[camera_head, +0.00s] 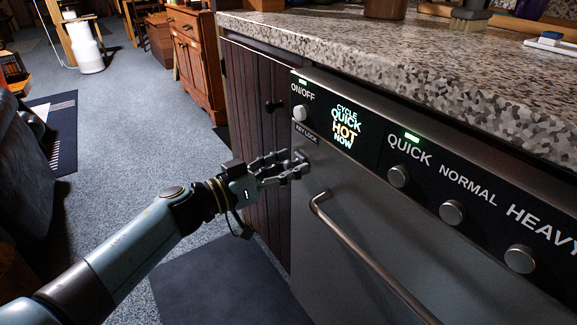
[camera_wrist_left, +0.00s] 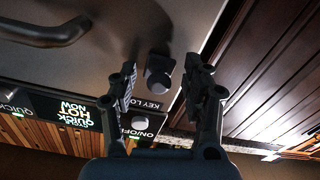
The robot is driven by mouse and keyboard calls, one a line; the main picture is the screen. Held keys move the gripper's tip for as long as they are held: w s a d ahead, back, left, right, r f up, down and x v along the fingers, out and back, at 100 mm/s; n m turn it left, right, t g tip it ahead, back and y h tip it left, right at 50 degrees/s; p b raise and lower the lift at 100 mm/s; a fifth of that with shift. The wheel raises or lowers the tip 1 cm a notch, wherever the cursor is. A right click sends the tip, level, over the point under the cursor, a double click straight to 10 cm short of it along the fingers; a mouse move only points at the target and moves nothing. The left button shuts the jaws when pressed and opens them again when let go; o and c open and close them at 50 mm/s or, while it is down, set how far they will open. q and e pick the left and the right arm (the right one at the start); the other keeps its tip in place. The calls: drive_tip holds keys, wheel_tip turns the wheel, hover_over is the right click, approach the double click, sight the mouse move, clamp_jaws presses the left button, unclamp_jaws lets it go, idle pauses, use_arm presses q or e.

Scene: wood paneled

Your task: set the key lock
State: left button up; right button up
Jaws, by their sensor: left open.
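The key lock (camera_head: 301,155) is a small dark knob on the steel dishwasher front, below the KEY LOCK label (camera_head: 306,133). In the left wrist view the key lock (camera_wrist_left: 158,80) shows as a round grey-ended knob between the two fingers. My left gripper (camera_head: 283,169) is open, its fingertips at the key lock's left side in the head view. In the left wrist view the open fingers of the left gripper (camera_wrist_left: 159,68) stand apart on either side of the knob; I cannot tell if they touch it. My right gripper is not in view.
The dishwasher's bar handle (camera_head: 365,255) lies to the right below the lock. The ON/OFF button (camera_head: 299,113) is above it. A lit display (camera_head: 345,127) and several round buttons run right. A granite countertop (camera_head: 400,50) overhangs.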

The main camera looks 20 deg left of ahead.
use_arm(q)
drive_tip(key=v, duration=1.1)
drive_tip(key=shift+s+a, duration=0.25)
drive_tip(key=shift+s, duration=0.05)
drive_tip(key=s+a+f+n+g+y+p, duration=0.1)
drive_tip(key=s+a+f+n+y+p, duration=0.15)
drive_tip(key=s+f, duration=0.45)
drive_tip(key=s+a+f+n+g+y+p, duration=0.1)
drive_tip(key=s+a+f+n+g+y, duration=0.25)
drive_tip(key=f, duration=0.55)
drive_tip(key=s+a+f+n+t+y+p, duration=0.15)
drive_tip(key=s+f+y, duration=0.25)
drive_tip(key=s+f, duration=0.4)
drive_tip(key=s+f+m+g, duration=0.1)
drive_tip(key=s+f+g, duration=0.2)
drive_tip(key=s, duration=0.6)
drive_tip(key=s+f+m+g+y+p, duration=0.1)
drive_tip(key=s+f+g, duration=0.3)
drive_tip(key=s, duration=0.6)
drive_tip(key=s+f+m+g, duration=0.1)
drive_tip(key=s+f+g, duration=0.3)
drive_tip(key=s, duration=0.5)
drive_tip(key=shift+s+f+y+p, duration=0.2)
drive_tip(key=shift+s+y+p, duration=0.1)
drive_tip(key=shift+y, duration=0.1)
